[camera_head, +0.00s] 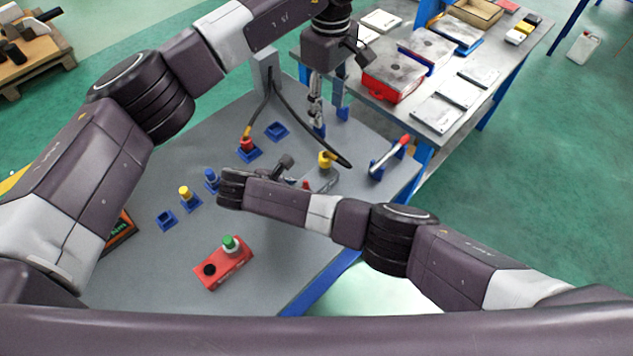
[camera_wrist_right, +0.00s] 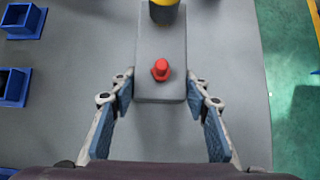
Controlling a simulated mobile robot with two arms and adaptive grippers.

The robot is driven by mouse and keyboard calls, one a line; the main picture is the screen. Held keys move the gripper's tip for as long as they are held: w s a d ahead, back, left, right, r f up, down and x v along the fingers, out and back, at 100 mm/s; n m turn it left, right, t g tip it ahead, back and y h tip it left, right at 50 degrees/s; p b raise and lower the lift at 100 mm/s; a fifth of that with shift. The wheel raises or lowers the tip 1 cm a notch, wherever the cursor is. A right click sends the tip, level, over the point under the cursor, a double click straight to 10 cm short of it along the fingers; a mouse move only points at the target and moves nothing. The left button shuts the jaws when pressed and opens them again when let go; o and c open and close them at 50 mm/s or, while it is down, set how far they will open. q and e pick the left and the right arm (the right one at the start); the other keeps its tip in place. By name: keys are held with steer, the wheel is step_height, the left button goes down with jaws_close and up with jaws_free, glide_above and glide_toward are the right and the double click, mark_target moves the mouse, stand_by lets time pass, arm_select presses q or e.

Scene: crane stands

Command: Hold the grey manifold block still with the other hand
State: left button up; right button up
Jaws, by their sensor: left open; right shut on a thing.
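The grey manifold block (camera_wrist_right: 160,45) lies on the bench, with a red plug (camera_wrist_right: 160,69) on its near end and a yellow fitting (camera_wrist_right: 163,11) at its far end. In the head view the block (camera_head: 325,181) is partly hidden by my right arm. My right gripper (camera_wrist_right: 160,92) is shut on the near end of the block, one finger on each side; it also shows in the head view (camera_head: 299,178). The yellow fitting (camera_head: 325,159) has a black hose end at it. My left gripper (camera_head: 318,122) hangs fingers down, open and empty, behind the block.
A black hose runs from a grey post (camera_head: 266,72) to the bench. A red fitting (camera_head: 247,144), blue holders (camera_head: 277,130) and a red box with a green knob (camera_head: 223,264) stand around. A second table with trays is behind.

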steer(key=o, duration=1.5)
steer(key=shift+c, duration=0.2)
steer(key=shift+r, duration=0.1)
step_height(320, 180, up, 10)
steer(key=shift+f, duration=0.1)
